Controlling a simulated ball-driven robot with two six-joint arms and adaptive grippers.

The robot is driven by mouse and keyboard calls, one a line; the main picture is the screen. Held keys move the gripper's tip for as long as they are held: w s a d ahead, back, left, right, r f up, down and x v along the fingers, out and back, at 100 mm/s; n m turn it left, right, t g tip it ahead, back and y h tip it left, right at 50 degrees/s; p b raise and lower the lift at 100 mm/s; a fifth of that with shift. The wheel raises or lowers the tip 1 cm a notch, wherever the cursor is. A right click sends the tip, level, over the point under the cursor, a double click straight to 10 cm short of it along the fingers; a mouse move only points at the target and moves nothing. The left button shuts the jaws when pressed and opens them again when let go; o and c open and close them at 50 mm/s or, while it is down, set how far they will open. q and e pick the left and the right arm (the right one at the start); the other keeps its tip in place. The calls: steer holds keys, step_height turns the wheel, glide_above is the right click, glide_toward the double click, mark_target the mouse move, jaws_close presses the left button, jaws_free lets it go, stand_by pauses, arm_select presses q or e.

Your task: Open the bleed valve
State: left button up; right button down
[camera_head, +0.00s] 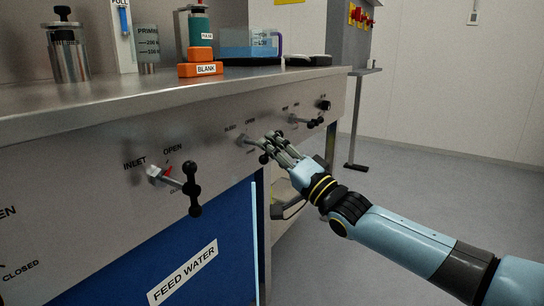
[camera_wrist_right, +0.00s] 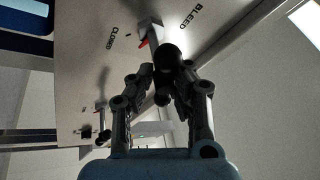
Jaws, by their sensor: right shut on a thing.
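The bleed valve (camera_head: 243,139) sits on the steel front panel, between the inlet valve and another valve further right. In the right wrist view, its stem (camera_wrist_right: 151,29), red pointer (camera_wrist_right: 143,43) and black ball-ended handle (camera_wrist_right: 169,57) show beside the BLEED and CLOSED labels. My right gripper (camera_head: 266,148) reaches in from the right and is at this handle. In the right wrist view its fingers (camera_wrist_right: 160,82) are closed around the black handle from both sides. The fingers hide part of the handle in the head view. My left gripper is out of view.
The inlet valve (camera_head: 192,188) with its black handle sticks out of the panel to the left. Another valve (camera_head: 314,122) is close on the right. A blue FEED WATER panel (camera_head: 215,250) lies below. An orange BLANK block (camera_head: 205,69) stands on the counter above.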

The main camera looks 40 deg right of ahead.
steer(key=n+y+b, duration=0.1)
steer(key=n, duration=0.1)
steer(key=n+y, duration=0.1)
steer(key=n, duration=0.1)
steer(key=shift+s+a+r+n+y+b, duration=0.1)
steer(key=shift+n+y+b, duration=0.2)
steer(key=shift+b, duration=0.05)
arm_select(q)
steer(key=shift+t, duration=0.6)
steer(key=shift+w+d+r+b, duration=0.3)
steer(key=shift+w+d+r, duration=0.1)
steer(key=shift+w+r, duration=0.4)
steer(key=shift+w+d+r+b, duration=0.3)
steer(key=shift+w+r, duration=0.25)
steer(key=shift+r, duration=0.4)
arm_select(e)
steer(key=shift+n+g+y, duration=0.4)
steer(key=shift+n+y, duration=0.9)
steer(key=shift+n, duration=1)
steer(key=shift+s+a, duration=0.1)
steer(key=c, duration=1.6)
jaws_free()
steer(key=shift+o, duration=1.3)
steer(key=shift+a, duration=0.25)
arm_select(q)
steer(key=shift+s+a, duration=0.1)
arm_select(e)
steer(key=shift+d, duration=0.1)
steer(key=v, duration=1.2)
